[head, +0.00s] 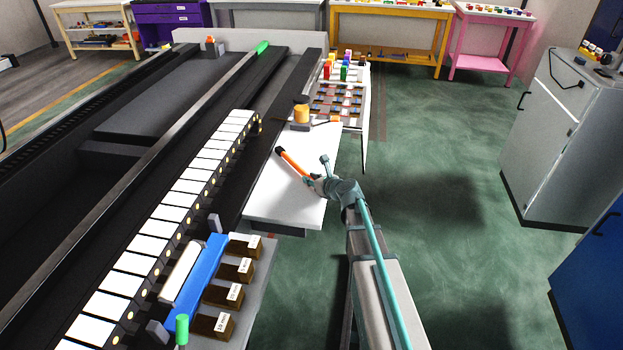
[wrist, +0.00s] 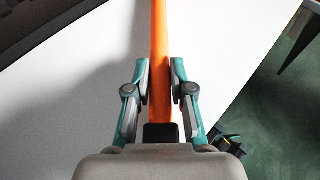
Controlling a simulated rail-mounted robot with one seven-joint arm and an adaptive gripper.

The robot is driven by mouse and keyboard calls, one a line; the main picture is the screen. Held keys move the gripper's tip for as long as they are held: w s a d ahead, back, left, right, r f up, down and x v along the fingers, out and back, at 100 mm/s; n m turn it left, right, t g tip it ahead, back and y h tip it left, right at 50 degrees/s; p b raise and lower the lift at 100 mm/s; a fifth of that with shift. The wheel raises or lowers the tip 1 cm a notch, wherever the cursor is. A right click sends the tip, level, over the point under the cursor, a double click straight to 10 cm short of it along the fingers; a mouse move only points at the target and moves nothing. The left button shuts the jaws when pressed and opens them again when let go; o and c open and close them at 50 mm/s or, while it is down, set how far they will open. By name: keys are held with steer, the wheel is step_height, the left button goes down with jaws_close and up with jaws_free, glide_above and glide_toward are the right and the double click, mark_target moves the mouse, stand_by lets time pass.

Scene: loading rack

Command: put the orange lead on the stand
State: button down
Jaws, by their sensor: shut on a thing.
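The orange lead (head: 291,162) is a thin orange rod with a dark tip. It points up and left over the white table in the head view. My gripper (head: 313,183) is shut on it near its lower right end. In the wrist view the lead (wrist: 159,55) runs between the two fingers of my gripper (wrist: 159,85), and a black end shows below them.
The white table (head: 280,205) is mostly bare below the lead. Behind it lies a tray with small dark parts (head: 337,103) and several coloured blocks (head: 344,72). A long rack with white panels (head: 180,205) runs along the left. Open green floor (head: 430,180) lies right.

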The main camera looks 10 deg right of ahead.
steer(key=shift+f, duration=0.15)
steer(key=c, duration=1)
jaws_free()
steer(key=shift+s+d+r, duration=0.15)
steer(key=shift+s+r, duration=0.05)
steer(key=shift+s, duration=0.2)
steer(key=b+v, duration=0.1)
steer(key=v, duration=0.8)
steer(key=shift+s+d+r+b, duration=0.1)
steer(key=shift+s+b, duration=0.25)
steer(key=shift+b, duration=0.05)
steer(key=shift+s+d+r, duration=0.15)
steer(key=shift+s, duration=0.15)
steer(key=o, duration=0.4)
steer(key=shift+s+d+r, duration=0.1)
steer(key=shift+s+r, duration=0.1)
steer(key=shift+s, duration=0.05)
